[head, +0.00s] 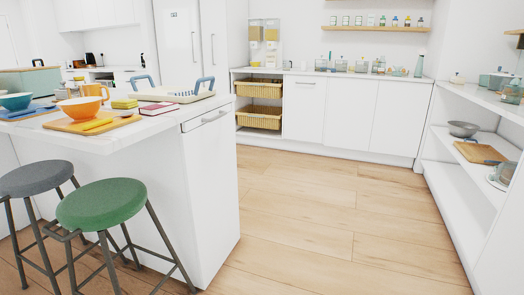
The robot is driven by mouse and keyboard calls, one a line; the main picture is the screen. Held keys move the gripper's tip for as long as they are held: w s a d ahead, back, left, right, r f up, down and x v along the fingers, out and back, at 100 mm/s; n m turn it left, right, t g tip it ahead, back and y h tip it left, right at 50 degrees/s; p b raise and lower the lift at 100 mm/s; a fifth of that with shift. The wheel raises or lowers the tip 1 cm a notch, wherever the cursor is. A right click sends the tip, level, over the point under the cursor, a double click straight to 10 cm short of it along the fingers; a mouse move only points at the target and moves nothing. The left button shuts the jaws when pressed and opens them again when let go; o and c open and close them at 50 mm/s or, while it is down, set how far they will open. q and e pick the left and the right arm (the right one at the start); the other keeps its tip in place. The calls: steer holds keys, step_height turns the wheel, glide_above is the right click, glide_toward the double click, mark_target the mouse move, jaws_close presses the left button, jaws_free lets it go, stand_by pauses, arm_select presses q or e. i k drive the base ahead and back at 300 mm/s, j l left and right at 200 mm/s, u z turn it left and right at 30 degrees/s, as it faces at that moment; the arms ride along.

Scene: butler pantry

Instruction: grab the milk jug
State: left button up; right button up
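I cannot pick out a milk jug for certain in the head view. A teal glass vessel (419,66) stands at the right end of the back counter, and small jars (341,64) stand along it; they are too small to tell apart. An orange mug (95,91) stands on the island at the left, behind an orange bowl (80,107). Neither of my grippers shows in this view.
The white island (205,165) fills the left, with a green stool (103,205) and a grey stool (38,178) before it. Open shelves (450,155) line the right. The wooden floor (325,215) between them is clear up to the back cabinets (345,110).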

mark_target(303, 64)
steer(key=i+l+z, duration=0.25)
steer(key=i+z, duration=0.2)
steer(key=i, duration=0.8)
steer(key=i+j+z, duration=0.2)
steer(key=i+z, duration=0.2)
steer(key=i, duration=0.8)
steer(key=i+u, duration=0.15)
steer(key=i, duration=0.35)
steer(key=i+u, duration=0.15)
steer(key=i, duration=0.4)
steer(key=i+l+u, duration=0.2)
steer(key=i, duration=0.3)
steer(key=i+l+u, duration=0.15)
steer(key=i, duration=0.35)
steer(key=i+l+u, duration=0.15)
steer(key=i, duration=0.35)
steer(key=i+j+u, duration=0.15)
steer(key=i+u, duration=0.2)
steer(key=i, duration=0.6)
steer(key=i+u, duration=0.35)
steer(key=i, duration=0.6)
